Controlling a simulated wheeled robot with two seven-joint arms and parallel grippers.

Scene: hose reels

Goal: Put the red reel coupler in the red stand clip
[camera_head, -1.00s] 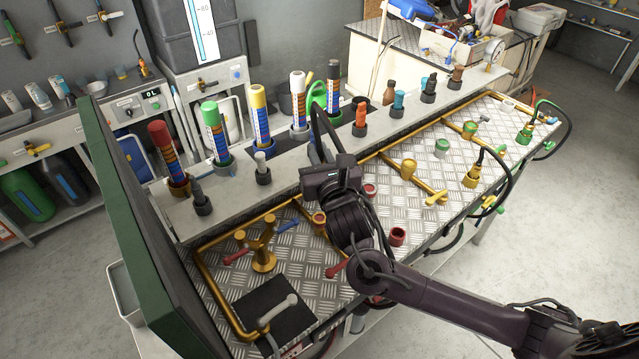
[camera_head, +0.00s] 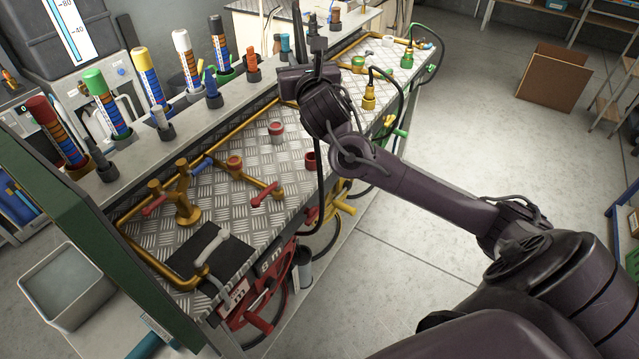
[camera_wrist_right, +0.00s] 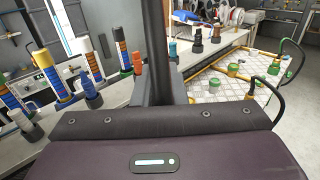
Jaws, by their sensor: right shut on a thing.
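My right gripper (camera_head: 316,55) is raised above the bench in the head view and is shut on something. A black hose (camera_head: 320,165) hangs from it toward the red reel (camera_head: 262,300) below the bench edge, so the held thing appears to be the red reel coupler, itself hidden. A red cup-like holder (camera_head: 311,161), likely the red stand clip, is near the bench's front edge, below the gripper and behind the hose. It looks empty. In the right wrist view, a dark upright part (camera_wrist_right: 156,50) stands before the camera. My left gripper is out of view.
A red-ringed socket (camera_head: 276,131), a red lever (camera_head: 265,194) and a gold valve post (camera_head: 184,200) stand on the patterned metal bench. A yellow coupler (camera_head: 369,97) with a hose stands farther right. Open floor lies right of the bench.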

